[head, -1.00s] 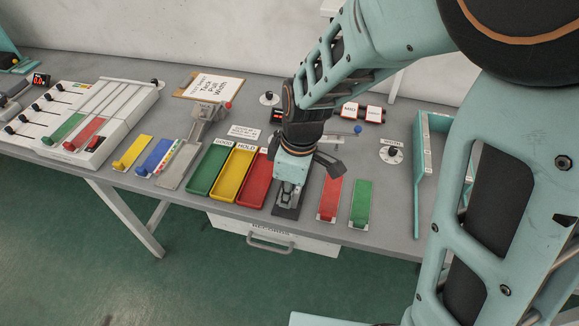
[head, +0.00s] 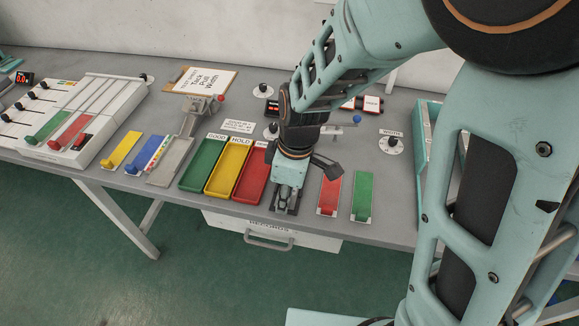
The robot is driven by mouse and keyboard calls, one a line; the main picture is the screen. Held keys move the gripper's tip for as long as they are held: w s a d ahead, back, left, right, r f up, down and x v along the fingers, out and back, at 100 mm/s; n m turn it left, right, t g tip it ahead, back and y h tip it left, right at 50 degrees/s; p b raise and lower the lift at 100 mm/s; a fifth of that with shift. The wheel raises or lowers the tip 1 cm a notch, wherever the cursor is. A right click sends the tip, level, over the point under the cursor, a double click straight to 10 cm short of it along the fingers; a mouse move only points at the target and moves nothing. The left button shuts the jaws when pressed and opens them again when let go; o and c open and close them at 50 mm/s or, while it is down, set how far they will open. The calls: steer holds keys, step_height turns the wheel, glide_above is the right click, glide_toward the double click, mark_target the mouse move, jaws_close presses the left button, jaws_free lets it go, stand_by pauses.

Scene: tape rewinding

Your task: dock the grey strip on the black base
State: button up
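My gripper (head: 287,193) points down over the black base (head: 293,210), between the red tray and the red strip. A dark finger part stands out to its right. A small grey piece shows at its lower end, low over the base; I cannot tell whether this is the grey strip or part of my gripper. The gripper hides most of the base, so contact is unclear. A flat light grey plate (head: 171,163) lies farther left, beside the blue strip (head: 147,154).
Green (head: 204,165), yellow (head: 229,168) and red (head: 254,173) trays stand just left of my gripper. A red strip (head: 329,193) and a green strip (head: 363,196) lie close on its right. A teal frame (head: 424,150) stands at the right. Knobs and cards lie behind.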

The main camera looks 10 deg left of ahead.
steer(key=shift+r, duration=0.55)
step_height(320, 180, up, 11)
steer(key=d+p, duration=0.1)
steer(key=shift+d+r, duration=0.15)
steer(key=shift+d, duration=0.05)
steer(key=shift+s, duration=0.1)
